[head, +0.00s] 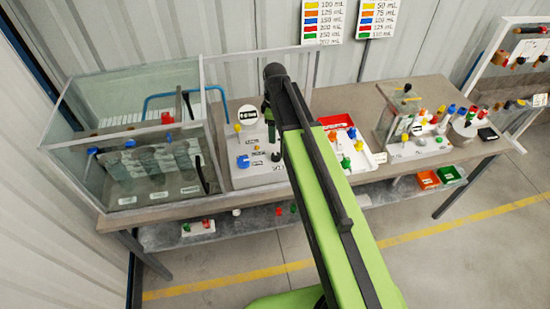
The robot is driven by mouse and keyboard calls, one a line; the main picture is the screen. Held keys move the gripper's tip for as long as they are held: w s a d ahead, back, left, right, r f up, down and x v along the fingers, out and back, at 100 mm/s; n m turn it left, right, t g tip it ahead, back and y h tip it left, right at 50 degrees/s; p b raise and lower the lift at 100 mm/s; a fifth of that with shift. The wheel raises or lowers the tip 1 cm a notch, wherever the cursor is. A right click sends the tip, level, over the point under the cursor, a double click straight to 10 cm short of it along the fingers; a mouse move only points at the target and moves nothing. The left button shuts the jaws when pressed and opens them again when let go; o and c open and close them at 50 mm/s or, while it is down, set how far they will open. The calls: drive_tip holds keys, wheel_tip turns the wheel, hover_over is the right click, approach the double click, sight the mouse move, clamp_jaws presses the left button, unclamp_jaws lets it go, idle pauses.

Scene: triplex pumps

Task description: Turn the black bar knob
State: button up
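My green and black arm reaches up from the bottom of the head view to the table. Its far end bends down over the white panel (246,178) to the right of the glass tank. My gripper (271,133) is small and partly hidden by the arm there; its fingers cannot be made out. I cannot say for sure which part is the black bar knob. A dark elongated piece (201,175) stands at the tank's right front, and a black block (487,134) lies at the table's right end. Contact between gripper and any knob cannot be seen.
The glass tank (128,141) fills the table's left side. The white panel carries a blue clamp-like part (243,161) and yellow knobs. A red tray (336,121) and a second panel (418,147) with colored knobs stand to the right. The floor in front is clear.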

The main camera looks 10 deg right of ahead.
sight(275, 156)
wheel_tip(275, 156, down, 14)
drive_tip(key=b, duration=1.2)
drive_tip(key=shift+r, duration=0.2)
drive_tip(key=shift+c, duration=0.4)
drive_tip(key=c, duration=1.2)
drive_tip(key=shift+a, duration=0.1)
clamp_jaws()
drive_tip(key=shift+m, duration=0.3)
